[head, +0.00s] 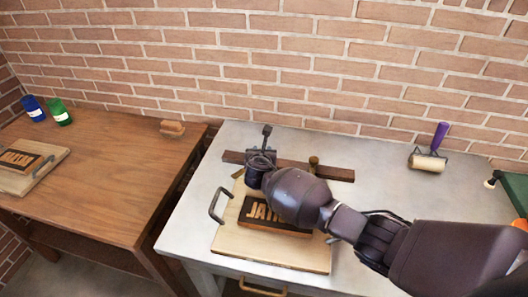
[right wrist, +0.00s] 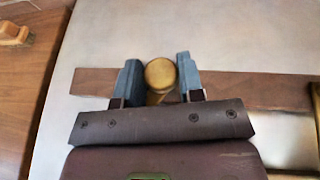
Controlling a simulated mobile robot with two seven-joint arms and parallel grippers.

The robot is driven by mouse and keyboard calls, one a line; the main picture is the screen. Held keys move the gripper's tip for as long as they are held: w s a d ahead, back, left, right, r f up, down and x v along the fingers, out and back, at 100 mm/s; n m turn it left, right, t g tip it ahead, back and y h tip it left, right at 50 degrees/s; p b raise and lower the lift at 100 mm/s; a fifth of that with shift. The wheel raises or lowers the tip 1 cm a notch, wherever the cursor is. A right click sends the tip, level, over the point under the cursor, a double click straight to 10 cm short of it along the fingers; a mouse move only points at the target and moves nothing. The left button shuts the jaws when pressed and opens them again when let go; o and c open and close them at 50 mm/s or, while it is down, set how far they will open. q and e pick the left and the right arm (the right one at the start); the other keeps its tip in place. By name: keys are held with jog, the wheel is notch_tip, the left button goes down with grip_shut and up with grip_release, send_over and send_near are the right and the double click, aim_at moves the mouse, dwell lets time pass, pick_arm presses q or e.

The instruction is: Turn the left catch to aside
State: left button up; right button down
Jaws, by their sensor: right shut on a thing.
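The left catch is a brass knob (right wrist: 160,75) on a dark wooden bar (right wrist: 240,88). My right gripper (right wrist: 159,78) is shut on the knob, with a blue-grey finger on each side. Part of the catch's brass arm shows just below the knob. In the head view my right gripper (head: 262,160) is at the left part of the bar (head: 338,173) and mostly hides the catch. The right catch (head: 313,163) stands on the bar further right, apart from my gripper. My left gripper is not in view.
A wooden board (head: 285,254) with metal handles and a dark lettered block (head: 262,217) lies in front of the bar, partly under my right arm. A roller (head: 427,160) with a purple handle lies at the right. A wooden table (head: 105,165) stands at the left.

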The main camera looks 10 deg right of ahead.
jog(key=shift+a+m+g+h, duration=0.15)
jog(key=shift+m+g+h, duration=0.35)
jog(key=shift+m+h, duration=0.5)
jog(key=shift+w+m+g+h, duration=0.1)
jog(key=shift+m+g+h, duration=0.5)
jog(key=shift+m+h, duration=0.3)
jog(key=m+g+h+b, duration=0.2)
jog(key=shift+w+a+f+m, duration=0.1)
jog(key=shift+f+m, duration=0.05)
jog(key=shift+m, duration=0.15)
jog(key=m+g+h+b, duration=0.2)
jog(key=m+g, duration=0.1)
jog(key=shift+f+b, duration=0.1)
jog(key=shift+b, duration=0.2)
jog(key=shift+m+g+h+b, duration=0.4)
jog(key=shift+m+g+b, duration=0.3)
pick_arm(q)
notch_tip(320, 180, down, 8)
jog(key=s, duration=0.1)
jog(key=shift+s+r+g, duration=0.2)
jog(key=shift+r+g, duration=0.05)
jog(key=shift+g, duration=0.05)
pick_arm(e)
jog(key=shift+r, duration=0.2)
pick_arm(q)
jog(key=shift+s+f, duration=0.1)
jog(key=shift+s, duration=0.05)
